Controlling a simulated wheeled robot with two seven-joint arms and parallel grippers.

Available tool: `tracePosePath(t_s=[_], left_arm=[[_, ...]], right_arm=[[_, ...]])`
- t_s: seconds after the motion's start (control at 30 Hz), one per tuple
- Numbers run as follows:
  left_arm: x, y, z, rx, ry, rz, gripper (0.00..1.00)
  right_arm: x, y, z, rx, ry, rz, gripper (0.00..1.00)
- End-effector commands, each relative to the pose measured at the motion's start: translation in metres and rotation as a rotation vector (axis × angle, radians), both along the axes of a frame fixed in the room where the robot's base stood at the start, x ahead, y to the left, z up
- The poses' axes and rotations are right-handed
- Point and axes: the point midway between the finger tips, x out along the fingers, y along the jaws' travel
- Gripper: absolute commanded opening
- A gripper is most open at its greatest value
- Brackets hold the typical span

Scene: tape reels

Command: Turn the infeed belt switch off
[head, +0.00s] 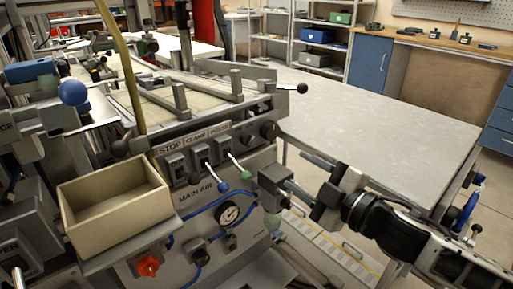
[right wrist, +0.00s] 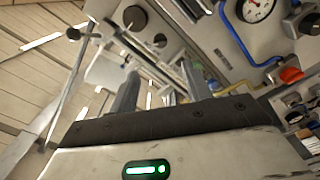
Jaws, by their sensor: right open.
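The machine's grey control panel (head: 235,160) carries a row of switches in the head view. One lever has a blue knob (head: 222,187), and another has a green knob (head: 246,174). A switch with a dark knob (head: 194,178) is to their left. I cannot read which switch is for the infeed belt. My right gripper (head: 293,170) is open and empty, just right of the panel and the green knob. Its two fingers (right wrist: 160,88) show apart in the right wrist view, with the panel's dark round knobs (right wrist: 135,17) beyond. My left gripper is not in view.
A beige bin (head: 163,203) stands at the panel's left. A pressure gauge (head: 228,214), blue hoses and a red knob (head: 148,266) are below the switches. A lever with a dark ball (head: 302,88) sticks out above. A grey table (head: 400,120) is at right.

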Motion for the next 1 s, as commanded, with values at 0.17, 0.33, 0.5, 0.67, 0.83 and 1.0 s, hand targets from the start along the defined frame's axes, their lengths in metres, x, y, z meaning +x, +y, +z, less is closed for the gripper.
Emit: tracePosePath(t_s=[0.17, 0.33, 0.5, 0.67, 0.83, 1.0], left_arm=[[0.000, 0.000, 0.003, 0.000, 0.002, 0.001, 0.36], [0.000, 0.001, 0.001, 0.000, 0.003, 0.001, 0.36], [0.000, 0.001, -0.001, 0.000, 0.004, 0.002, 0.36], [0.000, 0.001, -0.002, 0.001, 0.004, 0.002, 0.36], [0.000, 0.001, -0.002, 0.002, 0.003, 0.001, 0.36], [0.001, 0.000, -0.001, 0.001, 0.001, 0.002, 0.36]], right_arm=[[0.031, 0.024, 0.004, 0.003, -0.004, 0.002, 0.49], [0.062, 0.046, 0.002, 0.004, 0.000, 0.001, 0.49], [0.088, 0.065, 0.001, 0.003, 0.001, 0.000, 0.49], [0.105, 0.078, 0.001, 0.003, 0.001, 0.001, 0.49], [0.113, 0.083, 0.001, 0.002, 0.001, 0.001, 0.49], [0.114, 0.083, 0.000, 0.002, 0.002, 0.000, 0.49]])
